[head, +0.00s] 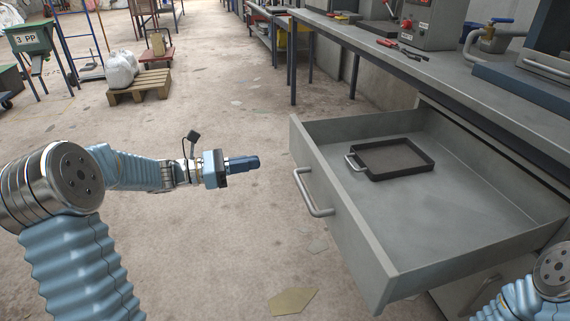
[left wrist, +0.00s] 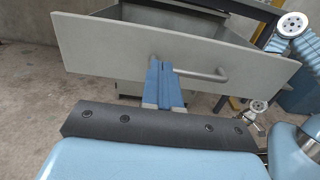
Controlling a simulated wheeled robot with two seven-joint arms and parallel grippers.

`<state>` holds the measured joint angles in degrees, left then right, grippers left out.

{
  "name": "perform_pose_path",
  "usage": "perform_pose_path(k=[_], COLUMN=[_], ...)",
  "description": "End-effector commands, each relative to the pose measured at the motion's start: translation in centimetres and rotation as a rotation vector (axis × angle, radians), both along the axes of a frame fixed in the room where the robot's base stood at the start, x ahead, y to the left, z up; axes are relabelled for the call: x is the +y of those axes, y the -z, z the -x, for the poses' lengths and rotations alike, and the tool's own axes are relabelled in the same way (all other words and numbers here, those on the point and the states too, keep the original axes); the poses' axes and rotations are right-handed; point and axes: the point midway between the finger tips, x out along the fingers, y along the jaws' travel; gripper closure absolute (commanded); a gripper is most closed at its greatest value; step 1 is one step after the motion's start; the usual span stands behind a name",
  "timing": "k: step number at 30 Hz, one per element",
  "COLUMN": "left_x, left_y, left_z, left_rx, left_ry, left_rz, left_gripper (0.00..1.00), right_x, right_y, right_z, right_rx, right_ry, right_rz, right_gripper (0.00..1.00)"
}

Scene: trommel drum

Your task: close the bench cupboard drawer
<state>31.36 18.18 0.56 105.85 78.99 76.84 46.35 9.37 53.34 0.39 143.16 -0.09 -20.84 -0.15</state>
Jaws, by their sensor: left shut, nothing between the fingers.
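The bench cupboard drawer (head: 345,222) is grey and stands pulled out from under the workbench. Its front carries a bar handle (head: 312,192). My left gripper (head: 258,162) is shut and empty, to the left of the drawer front and apart from it in the head view. In the left wrist view the drawer front (left wrist: 110,50) fills the upper part, and the shut blue fingers (left wrist: 163,66) point at it, overlapping the left end of the handle (left wrist: 212,75).
A dark shallow tray with a handle (head: 375,172) lies in the drawer. The workbench top (head: 440,72) above holds tools and a grey control box (head: 433,22). A pallet with white sacks (head: 138,86) stands at the back left. The floor left of the drawer is clear.

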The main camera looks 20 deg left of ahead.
Motion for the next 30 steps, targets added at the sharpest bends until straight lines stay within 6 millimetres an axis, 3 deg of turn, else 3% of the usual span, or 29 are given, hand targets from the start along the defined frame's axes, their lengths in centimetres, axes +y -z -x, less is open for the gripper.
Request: perform_pose_path(k=[18,30], left_x=[-9.8,-11.2], left_y=[0.1,0.2], left_z=[-6.4,-7.4], left_rx=[0.003,0.003], left_ry=[0.006,0.003], left_rz=[-0.003,-0.004], left_gripper=[1.00,1.00], right_x=[0.1,0.1], right_y=[-0.3,-0.3], right_z=[0.0,0.1], right_rx=[0.001,0.001], right_ry=[-0.002,-0.002], right_rz=[-0.001,-0.002], right_gripper=[0.57,0.57])
